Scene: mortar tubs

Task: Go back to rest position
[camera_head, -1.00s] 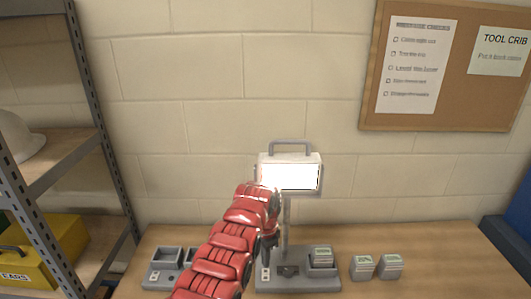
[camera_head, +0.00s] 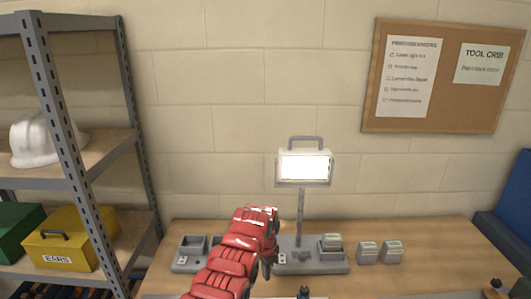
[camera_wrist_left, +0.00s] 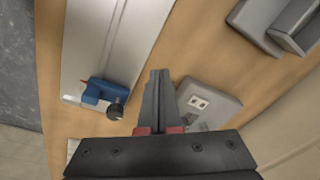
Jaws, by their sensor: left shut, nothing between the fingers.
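My left arm comes up from the bottom of the head view in red segments. Its dark left gripper (camera_head: 267,269) points down over the workbench (camera_head: 430,245), in front of the grey base of the lamp stand. In the left wrist view the gripper's fingers (camera_wrist_left: 158,76) are together with nothing between them. Beyond them lie a grey block with a small socket plate (camera_wrist_left: 205,108) and a blue fixture with a black knob (camera_wrist_left: 103,94) on a pale strip (camera_wrist_left: 110,45). My right gripper is not in view.
A lit lamp (camera_head: 304,166) stands on the bench. A metal shelf (camera_head: 65,120) with a hard hat and toolboxes is at left. The bench's right part is mostly clear.

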